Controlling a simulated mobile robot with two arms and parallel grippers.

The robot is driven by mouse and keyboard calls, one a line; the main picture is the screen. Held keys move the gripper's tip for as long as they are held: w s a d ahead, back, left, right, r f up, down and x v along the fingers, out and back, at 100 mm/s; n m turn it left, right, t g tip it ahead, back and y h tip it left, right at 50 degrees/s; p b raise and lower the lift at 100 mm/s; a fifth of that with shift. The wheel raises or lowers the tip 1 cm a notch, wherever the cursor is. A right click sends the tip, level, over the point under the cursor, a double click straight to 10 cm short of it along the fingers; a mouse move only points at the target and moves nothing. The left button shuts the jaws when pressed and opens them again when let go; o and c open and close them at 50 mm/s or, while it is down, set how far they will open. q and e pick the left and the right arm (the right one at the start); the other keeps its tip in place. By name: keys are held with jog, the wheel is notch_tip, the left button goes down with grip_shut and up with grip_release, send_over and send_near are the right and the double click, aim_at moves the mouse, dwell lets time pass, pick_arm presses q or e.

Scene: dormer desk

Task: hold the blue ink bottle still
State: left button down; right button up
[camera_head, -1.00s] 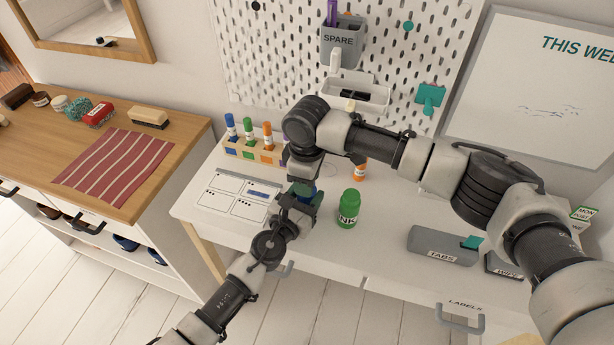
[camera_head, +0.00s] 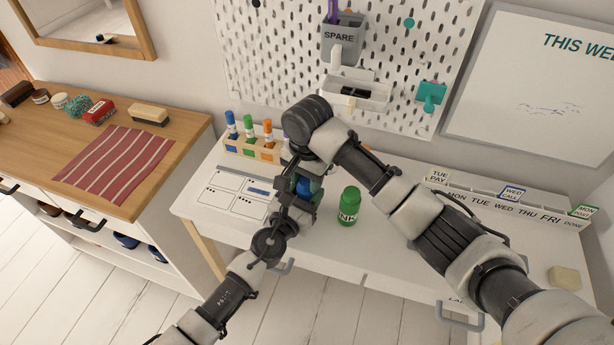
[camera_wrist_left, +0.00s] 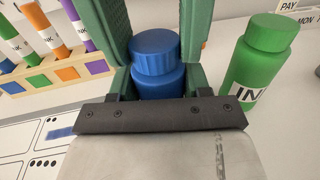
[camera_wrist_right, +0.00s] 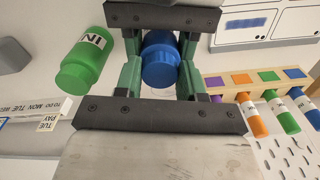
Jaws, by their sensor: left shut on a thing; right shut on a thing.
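The blue ink bottle (camera_head: 303,186) is mostly hidden by my two grippers in the head view. In the left wrist view the blue bottle (camera_wrist_left: 156,75) stands between the green fingers of my left gripper (camera_wrist_left: 150,80), which is shut on it. In the right wrist view the bottle's blue cap (camera_wrist_right: 160,66) sits between the green fingers of my right gripper (camera_wrist_right: 159,80), also shut on it. My right gripper (camera_head: 305,178) comes from above and my left gripper (camera_head: 297,205) from the front left. The bottle's label is hidden.
A green ink bottle (camera_head: 349,206) stands close to the right of the grippers. A wooden rack (camera_head: 240,150) of colored marker-like bottles is behind left. A printed sheet (camera_head: 228,196) lies on the desk. A day-labelled card holder (camera_head: 500,208) is at right.

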jog(key=m, duration=0.5)
jog(key=shift+a+m, duration=0.1)
jog(key=shift+m, duration=0.2)
jog(key=m, duration=1.1)
jog(key=o, duration=0.9)
